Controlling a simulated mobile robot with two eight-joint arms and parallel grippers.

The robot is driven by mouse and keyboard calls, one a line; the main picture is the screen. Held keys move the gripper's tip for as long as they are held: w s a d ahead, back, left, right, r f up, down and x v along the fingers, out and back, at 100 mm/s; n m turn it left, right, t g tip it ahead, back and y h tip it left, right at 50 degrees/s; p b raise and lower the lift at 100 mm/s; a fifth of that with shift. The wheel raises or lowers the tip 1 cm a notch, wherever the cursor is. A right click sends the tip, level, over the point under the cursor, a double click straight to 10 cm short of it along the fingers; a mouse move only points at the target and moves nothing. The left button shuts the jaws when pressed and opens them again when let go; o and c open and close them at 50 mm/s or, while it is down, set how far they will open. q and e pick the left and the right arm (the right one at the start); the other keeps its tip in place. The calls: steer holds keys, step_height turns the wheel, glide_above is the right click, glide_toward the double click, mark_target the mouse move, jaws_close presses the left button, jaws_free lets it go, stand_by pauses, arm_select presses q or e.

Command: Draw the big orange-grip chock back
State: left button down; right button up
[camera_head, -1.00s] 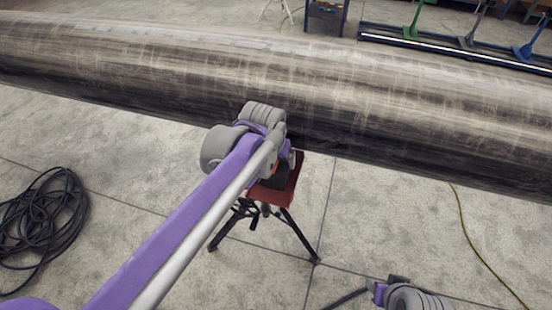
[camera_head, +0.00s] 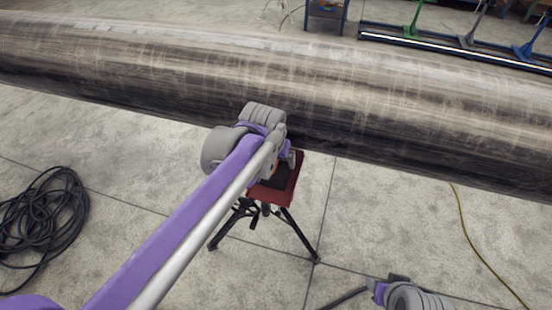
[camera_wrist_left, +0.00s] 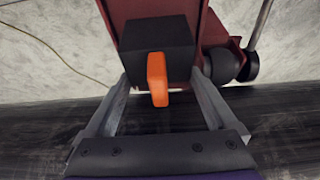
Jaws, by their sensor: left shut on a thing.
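The big chock is a black block with an orange grip (camera_wrist_left: 157,79). In the left wrist view its black body (camera_wrist_left: 150,40) sits on a red stand head (camera_wrist_left: 210,28). My left gripper (camera_wrist_left: 161,84) has one finger along each side of the chock, with the orange grip between them, and is shut on it. In the head view my left gripper (camera_head: 284,166) is over the red stand (camera_head: 285,193), beside the large pipe. My wrist hides most of the chock there. My right gripper (camera_head: 377,290) is at the bottom edge, away from the stand, its jaws unclear.
The large dark pipe (camera_head: 400,130) runs across the view just behind the stand. The stand's black tripod legs (camera_head: 300,235) spread over the floor. A black cable coil (camera_head: 42,213) lies at left and a yellow cable (camera_head: 472,235) at right. Bare floor lies around the stand.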

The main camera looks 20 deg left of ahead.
arm_select(q)
jaws_free()
steer(key=shift+r, duration=0.1)
stand_by(0.5)
steer(key=shift+r+p, duration=2.6)
steer(key=shift+r, duration=0.85)
steer(key=s+a+f, duration=0.1)
steer(key=s+f, duration=0.2)
steer(key=s, duration=0.4)
steer(key=s+a+f, duration=0.2)
steer(key=s+f, duration=0.1)
steer(key=s, duration=0.3)
steer(key=s+a+f+t, duration=0.1)
steer(key=s+f, duration=0.2)
steer(key=s, duration=0.4)
steer(key=shift+s+a+p, duration=0.35)
steer(key=shift+a+p, duration=0.05)
